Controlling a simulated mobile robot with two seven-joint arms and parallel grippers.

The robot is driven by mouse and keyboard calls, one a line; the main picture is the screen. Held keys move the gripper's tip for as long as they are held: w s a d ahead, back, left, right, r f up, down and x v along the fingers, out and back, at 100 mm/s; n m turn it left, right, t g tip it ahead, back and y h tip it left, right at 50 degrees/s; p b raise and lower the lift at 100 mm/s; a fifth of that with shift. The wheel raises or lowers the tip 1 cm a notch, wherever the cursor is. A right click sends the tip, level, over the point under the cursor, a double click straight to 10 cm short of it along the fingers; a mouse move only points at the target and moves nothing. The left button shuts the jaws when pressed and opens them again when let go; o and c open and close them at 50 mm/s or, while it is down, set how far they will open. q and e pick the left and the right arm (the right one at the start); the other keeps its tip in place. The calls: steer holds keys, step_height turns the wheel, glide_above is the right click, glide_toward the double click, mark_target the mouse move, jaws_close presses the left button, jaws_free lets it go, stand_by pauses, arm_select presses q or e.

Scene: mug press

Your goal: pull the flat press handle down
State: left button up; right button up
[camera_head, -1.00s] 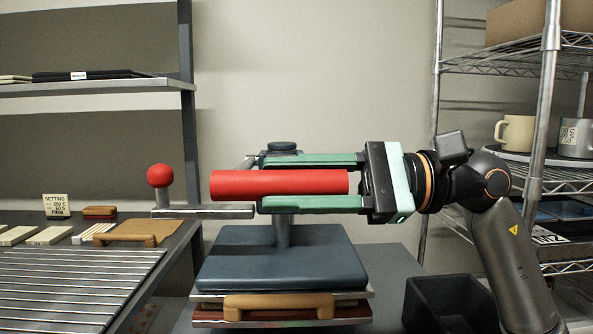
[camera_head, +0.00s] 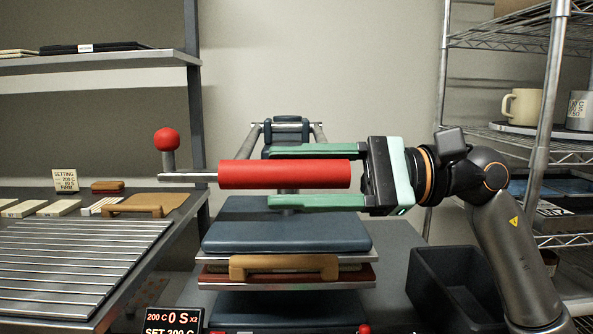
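The flat press handle is a thick red horizontal bar (camera_head: 285,174) in front of the press. My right gripper (camera_head: 317,177) reaches in from the right, with one green finger above the bar and one below. The fingers are open around it; a narrow gap shows under the bar, and the upper finger looks close to or touching its top. The press has a dark blue upper pad (camera_head: 287,236) and a dark lower pad (camera_head: 285,308). An item with a tan handle (camera_head: 283,266) is at the upper pad's underside. My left gripper is not in view.
A red ball knob (camera_head: 166,139) stands on a metal bar left of the handle. A slatted rack (camera_head: 75,265) is at the left, a dark bin (camera_head: 455,285) at the right, and a wire shelf with mugs (camera_head: 523,106) behind. A display (camera_head: 172,318) shows at the bottom.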

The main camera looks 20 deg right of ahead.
steer(key=shift+o, duration=1.4)
steer(key=shift+w+f, duration=0.2)
steer(key=shift+f, duration=0.1)
steer(key=shift+d+r, duration=0.1)
steer(key=shift+r, duration=0.05)
steer(key=v, duration=1.2)
steer(key=shift+d+p, duration=0.25)
steer(key=shift+p, duration=0.2)
